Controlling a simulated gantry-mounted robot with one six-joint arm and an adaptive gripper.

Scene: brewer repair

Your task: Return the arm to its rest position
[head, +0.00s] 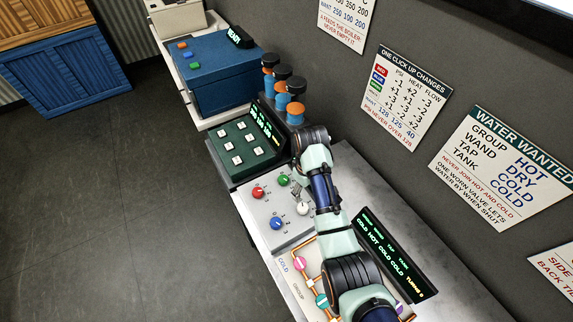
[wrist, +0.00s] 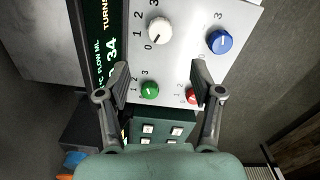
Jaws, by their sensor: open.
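My arm reaches up from the lower right of the head view over the counter, with my wrist (head: 310,150) above the knob panel's far right side. My gripper (wrist: 160,82) is open in the wrist view, with nothing between its fingers. The fingers hang above the panel (wrist: 185,62), near the green knob (wrist: 149,89) and red knob (wrist: 192,96). The white knob (wrist: 160,30) and blue knob (wrist: 219,42) lie beyond the fingertips. Any contact with the panel cannot be told.
A blue box (head: 215,75) is farther back. A pipe panel (head: 300,278) and lit display (head: 392,257) lie beside my arm. The wall (head: 400,25) runs along the right; open floor (head: 110,200) lies left.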

